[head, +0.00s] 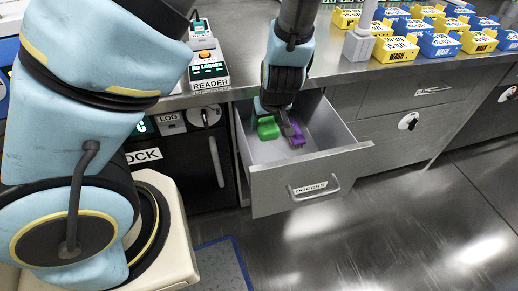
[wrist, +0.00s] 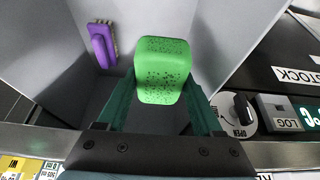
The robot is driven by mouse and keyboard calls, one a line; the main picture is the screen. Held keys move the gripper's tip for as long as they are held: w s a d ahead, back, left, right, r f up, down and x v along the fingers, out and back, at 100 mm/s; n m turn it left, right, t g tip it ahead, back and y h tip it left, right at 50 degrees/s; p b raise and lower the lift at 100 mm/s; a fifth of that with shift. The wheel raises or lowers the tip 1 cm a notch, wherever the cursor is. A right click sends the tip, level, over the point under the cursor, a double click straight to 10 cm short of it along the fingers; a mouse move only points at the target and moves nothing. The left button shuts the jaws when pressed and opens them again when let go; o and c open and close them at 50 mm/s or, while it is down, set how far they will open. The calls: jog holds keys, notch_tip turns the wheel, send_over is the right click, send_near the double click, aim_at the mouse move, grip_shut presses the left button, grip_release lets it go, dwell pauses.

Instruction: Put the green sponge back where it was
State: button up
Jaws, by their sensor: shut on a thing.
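The green sponge (wrist: 163,68) is a block with dark pores, held between the two fingers of my gripper (wrist: 163,95) in the wrist view. In the head view the green sponge (head: 267,128) shows at the left inside of the open drawer (head: 310,187). My gripper (head: 262,108) reaches down into the drawer from above, shut on the sponge. I cannot tell whether the sponge touches the drawer floor.
A purple brush (head: 293,136) lies in the drawer to the right of the sponge; it also shows in the wrist view (wrist: 101,45). A reader (head: 208,69) stands on the counter. Blue and yellow bins (head: 396,49) fill the counter's right side. Floor right of the drawer is clear.

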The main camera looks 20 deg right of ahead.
jog(key=shift+d+f, duration=0.1)
jog(key=shift+f, duration=0.35)
notch_tip(320, 180, down, 13)
jog(key=b, duration=0.2)
jog(key=shift+r+b, duration=0.1)
jog(key=shift+b, duration=0.2)
jog(key=w, duration=0.3)
jog(key=shift+w+d+f, duration=0.2)
jog(key=shift+d+f, duration=0.05)
jog(key=shift+f, duration=0.05)
grip_shut()
jog(key=shift+w+d+p, duration=0.1)
jog(key=shift+w+p, duration=0.25)
jog(key=shift+w, duration=0.2)
jog(key=w, duration=0.1)
jog(key=w+f, duration=0.1)
jog(key=w, duration=0.1)
jog(key=shift+w+d+p, duration=0.2)
jog(key=shift+w+p, duration=0.05)
jog(key=shift+p, duration=0.1)
jog(key=shift+f, duration=0.15)
jog(key=o, duration=1.3)
grip_release()
